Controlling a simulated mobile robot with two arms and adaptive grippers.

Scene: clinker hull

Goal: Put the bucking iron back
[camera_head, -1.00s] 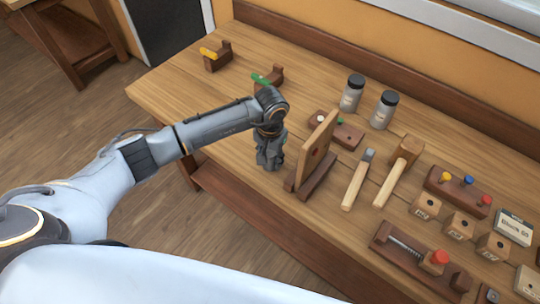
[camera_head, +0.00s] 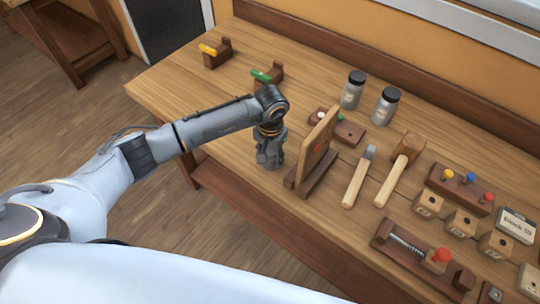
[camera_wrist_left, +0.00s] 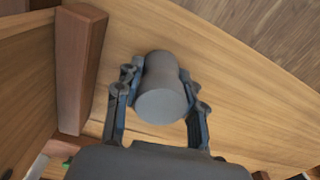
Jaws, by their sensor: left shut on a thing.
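My left gripper (camera_head: 269,152) is low over the bench near its front edge, just left of an upright wooden board. In the left wrist view, the gripper (camera_wrist_left: 158,98) is shut on a plain grey cylinder (camera_wrist_left: 163,88), which looks like the bucking iron. The cylinder is between the two fingers above the bare bench top. I cannot tell whether its far end touches the wood. In the head view the gripper mostly hides it. My right gripper is not in view.
The upright board (camera_head: 318,145) on its dark base is close right of the gripper. Beyond it lie a chisel-like tool (camera_head: 358,178), a mallet (camera_head: 398,172) and a clamp-like fixture (camera_head: 415,250). Two jars (camera_head: 352,92) stand behind.

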